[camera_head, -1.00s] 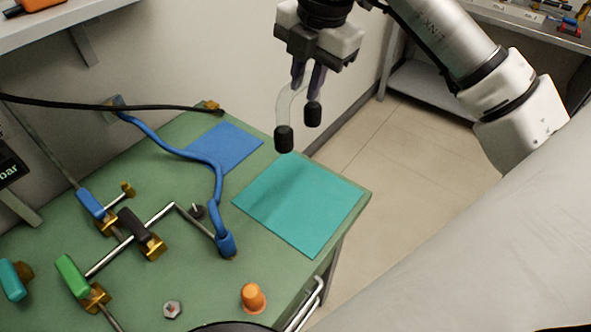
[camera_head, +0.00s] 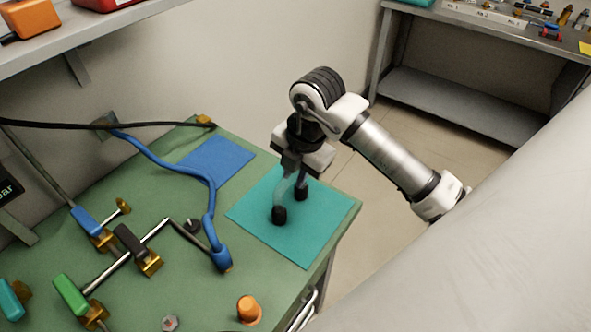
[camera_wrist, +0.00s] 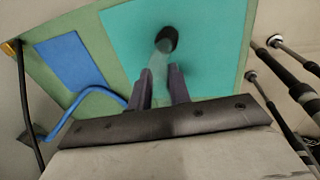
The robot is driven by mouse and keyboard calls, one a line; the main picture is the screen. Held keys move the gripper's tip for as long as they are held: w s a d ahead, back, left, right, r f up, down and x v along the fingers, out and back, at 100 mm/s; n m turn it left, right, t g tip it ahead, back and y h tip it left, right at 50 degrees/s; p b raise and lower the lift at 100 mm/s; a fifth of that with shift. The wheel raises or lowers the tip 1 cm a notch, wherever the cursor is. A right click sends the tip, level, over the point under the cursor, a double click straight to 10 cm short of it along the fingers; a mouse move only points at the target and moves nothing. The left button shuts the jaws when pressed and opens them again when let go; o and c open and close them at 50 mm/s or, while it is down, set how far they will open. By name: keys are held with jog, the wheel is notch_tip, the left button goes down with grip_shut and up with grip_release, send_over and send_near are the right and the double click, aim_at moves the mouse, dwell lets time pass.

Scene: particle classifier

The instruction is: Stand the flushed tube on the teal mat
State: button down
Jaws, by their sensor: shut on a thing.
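The flushed tube is a clear curved U-shaped tube (camera_head: 282,190) with a black cap on each end. In the head view its caps are over the teal mat (camera_head: 320,230); I cannot tell whether they touch it. My gripper (camera_head: 297,176) is shut on the tube from above. In the wrist view the tube (camera_wrist: 158,62) runs out between the two fingers (camera_wrist: 160,88), with one black cap (camera_wrist: 166,40) in front of the teal mat (camera_wrist: 215,25). The other cap is hidden there.
A blue mat (camera_head: 216,160) lies left of the teal mat. A blue hose (camera_head: 170,165) and a valve manifold (camera_head: 138,248) fill the left of the green bench (camera_head: 215,290). The teal mat is otherwise clear.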

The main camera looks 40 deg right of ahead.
jog(key=shift+f+b, duration=0.25)
jog(key=shift+b, duration=0.1)
jog(key=c, duration=1.3)
grip_release()
jog(key=shift+r, duration=0.1)
jog(key=shift+r, duration=0.15)
notch_tip(320, 180, up, 12)
jog(key=s, duration=0.2)
jog(key=shift+d+b, duration=0.4)
jog(key=shift+s, duration=0.1)
